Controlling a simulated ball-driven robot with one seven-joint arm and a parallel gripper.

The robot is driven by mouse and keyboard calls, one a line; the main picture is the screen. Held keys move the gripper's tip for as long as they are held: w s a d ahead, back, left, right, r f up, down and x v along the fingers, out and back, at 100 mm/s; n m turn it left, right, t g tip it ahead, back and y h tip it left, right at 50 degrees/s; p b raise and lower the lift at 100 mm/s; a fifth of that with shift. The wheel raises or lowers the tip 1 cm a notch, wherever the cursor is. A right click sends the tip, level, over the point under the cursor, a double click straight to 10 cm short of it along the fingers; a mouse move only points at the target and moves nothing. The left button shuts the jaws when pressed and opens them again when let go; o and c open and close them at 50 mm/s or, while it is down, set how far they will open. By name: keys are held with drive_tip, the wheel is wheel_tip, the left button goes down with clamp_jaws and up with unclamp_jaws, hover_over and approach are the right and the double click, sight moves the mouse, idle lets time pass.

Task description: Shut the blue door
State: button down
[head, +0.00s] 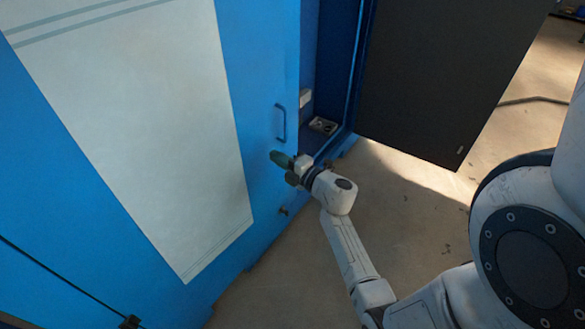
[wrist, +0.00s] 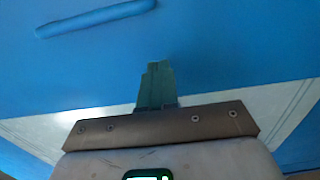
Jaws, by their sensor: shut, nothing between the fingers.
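The blue door (head: 262,70) fills the left of the head view, with a large pale panel on its face and a blue bar handle (head: 281,122) near its right edge. Beyond that edge a dark blue opening with the cabinet's inside shows, so the door appears to stand ajar. My gripper (head: 276,157) is shut and empty, its green fingertips at the door's face just below the handle; I cannot tell whether they touch. In the wrist view the closed fingers (wrist: 157,70) point at the blue face, with the handle (wrist: 95,17) at the upper left.
A dark grey panel (head: 440,75) stands open to the right of the opening. A small grey fitting (head: 322,125) sits inside the cabinet's opening. Bare floor (head: 400,205) lies around my arm, and a cable lies on the floor (head: 530,100) at the far right.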

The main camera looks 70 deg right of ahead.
sight(263, 149)
drive_tip(key=shift+x, duration=1.6)
